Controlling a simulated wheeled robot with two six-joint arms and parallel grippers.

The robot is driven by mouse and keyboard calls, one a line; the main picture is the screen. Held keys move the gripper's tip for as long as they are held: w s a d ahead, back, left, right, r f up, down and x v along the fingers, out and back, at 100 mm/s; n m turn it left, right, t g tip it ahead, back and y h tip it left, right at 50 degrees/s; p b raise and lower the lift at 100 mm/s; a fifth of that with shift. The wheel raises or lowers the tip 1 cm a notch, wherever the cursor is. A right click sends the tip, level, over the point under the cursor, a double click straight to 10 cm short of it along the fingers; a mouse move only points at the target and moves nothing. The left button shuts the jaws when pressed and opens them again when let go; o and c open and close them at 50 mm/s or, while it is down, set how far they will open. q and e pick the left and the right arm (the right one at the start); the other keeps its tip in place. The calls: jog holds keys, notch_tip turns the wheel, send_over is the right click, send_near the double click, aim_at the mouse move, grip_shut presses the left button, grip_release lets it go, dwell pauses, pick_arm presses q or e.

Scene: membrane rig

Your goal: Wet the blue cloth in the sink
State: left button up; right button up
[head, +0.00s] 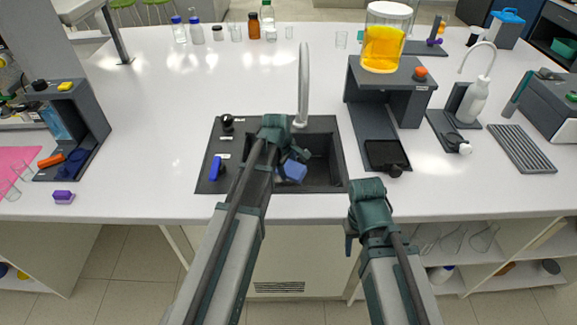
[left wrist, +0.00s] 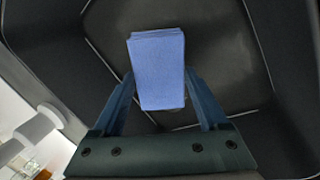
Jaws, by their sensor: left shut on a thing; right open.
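The blue cloth (head: 293,171) is a folded block held over the sink basin (head: 322,158). My left gripper (head: 284,164) is shut on it. In the left wrist view the cloth (left wrist: 157,68) sits between the two fingers (left wrist: 160,95), with the dark basin (left wrist: 215,40) behind it. I cannot tell whether the cloth touches the basin floor. The grey faucet (head: 303,85) rises behind the basin, and no water stream is visible. My right gripper (head: 352,232) is empty and open, in front of the bench's front edge, right of the sink.
A blue item (head: 215,168) and a black knob (head: 227,121) are on the sink's left deck. A dark stand (head: 390,95) bearing a jar of orange liquid (head: 383,45) is right of the sink. The white bench (head: 160,120) left of the sink is clear.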

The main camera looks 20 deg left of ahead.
pick_arm(q)
jog(key=shift+f+b, duration=1.8)
jog(key=shift+f, duration=0.4)
jog(key=shift+r, duration=0.15)
notch_tip(320, 180, up, 16)
jog(key=p, duration=1.6)
jog(key=shift+r+p, duration=0.15)
jog(key=shift+p, duration=0.15)
dwell(0.6)
notch_tip(320, 180, up, 4)
jog(key=p, duration=0.4)
send_over(287, 170)
jog(key=shift+w+d, duration=0.2)
jog(key=shift+w, duration=0.15)
jog(key=shift+s, duration=0.1)
